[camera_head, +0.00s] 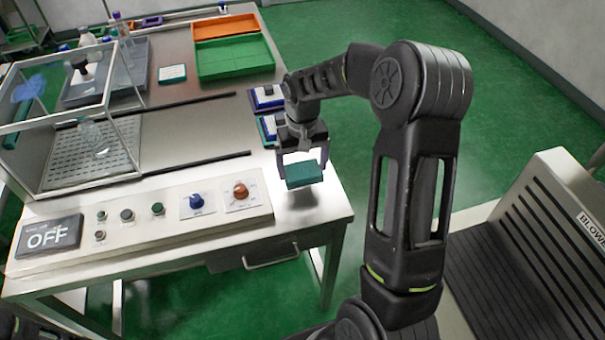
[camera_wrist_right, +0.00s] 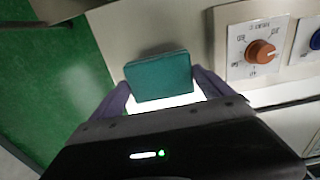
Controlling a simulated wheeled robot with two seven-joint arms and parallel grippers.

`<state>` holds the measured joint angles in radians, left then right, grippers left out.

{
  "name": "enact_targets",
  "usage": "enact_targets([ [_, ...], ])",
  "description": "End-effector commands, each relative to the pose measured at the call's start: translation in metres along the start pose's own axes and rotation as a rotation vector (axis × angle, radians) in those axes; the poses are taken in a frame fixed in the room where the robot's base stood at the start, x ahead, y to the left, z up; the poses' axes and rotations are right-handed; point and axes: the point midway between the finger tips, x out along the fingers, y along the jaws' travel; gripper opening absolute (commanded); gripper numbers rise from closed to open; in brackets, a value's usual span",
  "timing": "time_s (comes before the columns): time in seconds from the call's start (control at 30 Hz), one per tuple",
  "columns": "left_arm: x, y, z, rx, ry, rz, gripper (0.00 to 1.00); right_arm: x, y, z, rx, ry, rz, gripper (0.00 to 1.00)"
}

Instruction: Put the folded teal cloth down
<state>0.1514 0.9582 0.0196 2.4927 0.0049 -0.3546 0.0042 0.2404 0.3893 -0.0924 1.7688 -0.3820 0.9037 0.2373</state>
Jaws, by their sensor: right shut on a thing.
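The folded teal cloth (camera_head: 305,175) is a small flat block between the fingers of my right gripper (camera_head: 303,168). The gripper is shut on it near the right end of the steel bench. In the right wrist view the cloth (camera_wrist_right: 158,76) sits between the two finger pads of the gripper (camera_wrist_right: 160,92), with the pale bench top (camera_wrist_right: 115,25) behind it. I cannot tell whether the cloth touches the bench top. My left gripper is not in view.
The control panel (camera_head: 120,245) with an orange knob (camera_head: 241,191) and a blue knob (camera_head: 196,200) is left of the cloth. Blue-and-white boxes (camera_head: 266,97) stand behind the gripper. A clear enclosure (camera_head: 90,135) is at left. The bench's right corner (camera_head: 325,205) is bare.

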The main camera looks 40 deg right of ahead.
Motion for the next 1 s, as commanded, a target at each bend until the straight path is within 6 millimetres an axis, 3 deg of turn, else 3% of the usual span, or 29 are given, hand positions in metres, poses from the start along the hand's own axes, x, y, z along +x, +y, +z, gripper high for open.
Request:
enact_targets([
  [0.23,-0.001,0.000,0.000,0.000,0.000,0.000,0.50,0.003,0.000,0.001,0.000,-0.002,0.000,0.58],
  [0.5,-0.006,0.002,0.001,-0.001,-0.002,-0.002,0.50,0.035,0.000,0.001,0.001,-0.003,0.000,0.58],
  [0.9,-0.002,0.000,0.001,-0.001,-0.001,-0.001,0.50,0.042,0.000,0.001,0.000,-0.001,0.000,0.58],
  [0.93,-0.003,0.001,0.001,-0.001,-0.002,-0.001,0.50,0.040,0.000,0.001,0.001,-0.001,0.000,0.93],
  [1.0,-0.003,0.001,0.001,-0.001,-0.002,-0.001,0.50,0.040,0.000,0.001,0.001,-0.001,0.000,0.98],
])
